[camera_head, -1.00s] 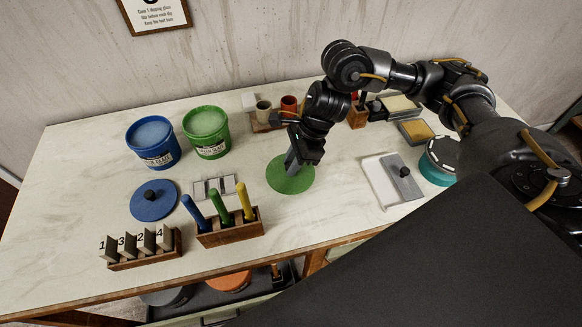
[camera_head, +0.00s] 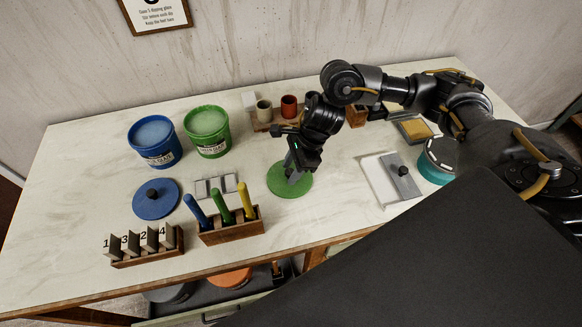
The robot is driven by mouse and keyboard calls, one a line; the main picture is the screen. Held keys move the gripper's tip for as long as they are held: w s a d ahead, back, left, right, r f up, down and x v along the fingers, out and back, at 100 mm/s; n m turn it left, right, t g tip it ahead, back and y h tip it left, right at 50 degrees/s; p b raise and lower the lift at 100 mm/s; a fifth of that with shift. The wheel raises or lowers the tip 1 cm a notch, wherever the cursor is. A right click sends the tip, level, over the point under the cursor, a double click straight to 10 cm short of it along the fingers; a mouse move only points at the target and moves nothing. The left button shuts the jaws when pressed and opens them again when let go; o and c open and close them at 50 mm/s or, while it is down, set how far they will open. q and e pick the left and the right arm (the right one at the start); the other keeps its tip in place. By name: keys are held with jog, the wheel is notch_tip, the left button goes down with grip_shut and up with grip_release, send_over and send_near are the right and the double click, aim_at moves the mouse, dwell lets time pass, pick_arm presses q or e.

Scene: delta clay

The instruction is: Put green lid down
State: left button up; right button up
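The green lid (camera_head: 284,188) is a flat round disc on or just above the pale tabletop, right of the wooden holder; any gap beneath it is too small to tell. My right gripper (camera_head: 293,178) points down over the lid's middle. Its fingers reach the lid's centre and hide any knob there, so I cannot tell whether they grip it. The green bucket (camera_head: 207,132) stands open at the back, beside the blue bucket (camera_head: 154,141). My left gripper is not in view.
A blue lid (camera_head: 157,207) lies at left. A wooden holder (camera_head: 232,232) with blue, green and yellow handles stands near the front edge, beside a rack of numbered tiles (camera_head: 147,247). A white tray (camera_head: 371,181) and a teal tub (camera_head: 431,171) are at right.

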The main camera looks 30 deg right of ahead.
jog(key=shift+r, duration=0.15)
jog(key=shift+d+r, duration=0.1)
jog(key=shift+r, duration=0.15)
jog(key=b+v, duration=0.1)
jog(key=v, duration=1)
jog(key=shift+d, duration=0.2)
jog(key=shift+s+r, duration=0.15)
